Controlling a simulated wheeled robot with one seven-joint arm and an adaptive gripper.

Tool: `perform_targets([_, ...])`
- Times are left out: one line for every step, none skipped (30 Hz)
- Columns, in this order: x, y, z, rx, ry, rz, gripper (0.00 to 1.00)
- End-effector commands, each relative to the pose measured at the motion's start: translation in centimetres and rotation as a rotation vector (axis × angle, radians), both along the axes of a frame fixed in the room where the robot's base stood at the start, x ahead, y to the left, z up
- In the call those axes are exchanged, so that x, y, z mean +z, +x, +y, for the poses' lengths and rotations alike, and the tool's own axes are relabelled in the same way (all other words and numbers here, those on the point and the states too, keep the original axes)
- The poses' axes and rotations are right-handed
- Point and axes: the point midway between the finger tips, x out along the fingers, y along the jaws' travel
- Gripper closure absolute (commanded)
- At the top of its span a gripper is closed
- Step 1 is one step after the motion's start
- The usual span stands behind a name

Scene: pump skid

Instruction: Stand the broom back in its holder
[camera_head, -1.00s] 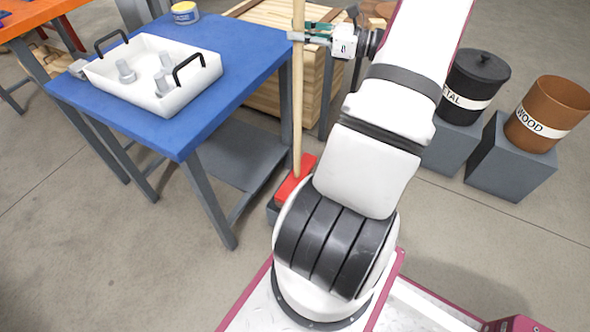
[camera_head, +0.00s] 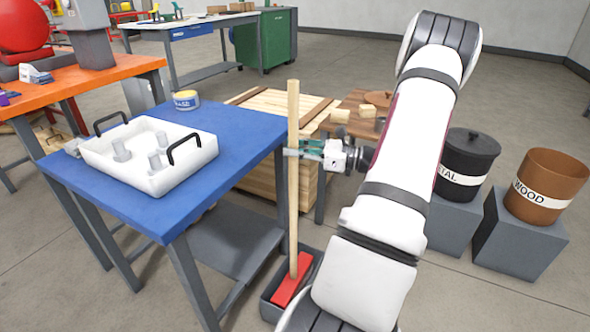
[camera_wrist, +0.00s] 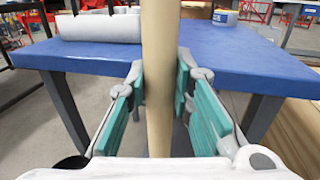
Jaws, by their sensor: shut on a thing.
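The broom has a pale wooden handle (camera_head: 293,200) and a red head (camera_head: 288,288). It stands close to upright beside the blue table. Its head is inside the outline of a dark grey open box, the holder (camera_head: 268,309), on the floor. Whether the head touches the holder's bottom cannot be told. My gripper (camera_head: 294,153) is shut on the handle's upper part. In the wrist view the green finger pads (camera_wrist: 159,100) flank the handle (camera_wrist: 158,60). My arm hides the holder's lower right part.
The blue table (camera_head: 235,125) stands close left of the broom, bearing a white tray (camera_head: 150,180) and a tin (camera_head: 186,100). A wooden crate (camera_head: 255,180) is behind. A black METAL bin (camera_head: 468,160) and a brown WOOD bin (camera_head: 545,185) stand on grey blocks at right.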

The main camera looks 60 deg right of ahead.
Motion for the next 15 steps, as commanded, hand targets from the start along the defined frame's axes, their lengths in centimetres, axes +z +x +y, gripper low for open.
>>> perform_targets([-0.3, 0.0, 0.0, 0.0, -0.002, -0.004, 1.0])
perform_targets([-0.4, 0.0, 0.0, 0.0, -0.002, -0.004, 1.0])
perform_targets([-0.7, 0.0, 0.0, 0.0, -0.001, -0.003, 1.0])
perform_targets([-0.9, 0.0, 0.0, 0.0, -0.001, -0.003, 1.0])
perform_targets([-1.3, 0.0, 0.0, 0.0, 0.0, -0.003, 1.0])
perform_targets([-1.8, 0.0, 0.0, 0.0, 0.0, -0.003, 1.0])
perform_targets([-2.2, 0.0, -0.1, 0.0, 0.0, -0.003, 1.0])
perform_targets([-2.7, 0.0, -0.1, -0.001, 0.0, -0.003, 1.0])
perform_targets([-3.2, 0.0, -0.1, -0.001, -0.001, -0.003, 1.0])
perform_targets([-3.6, 0.0, -0.1, -0.001, -0.001, -0.003, 1.0])
perform_targets([-3.8, 0.0, -0.1, -0.001, -0.001, -0.003, 1.0])
perform_targets([-3.9, 0.0, -0.1, -0.001, -0.002, -0.004, 1.0])
perform_targets([-4.0, 0.0, -0.1, -0.001, -0.002, -0.004, 1.0])
perform_targets([-3.9, 0.0, -0.1, -0.001, -0.003, -0.004, 1.0])
perform_targets([-3.9, 0.0, -0.1, -0.001, -0.003, -0.004, 1.0])
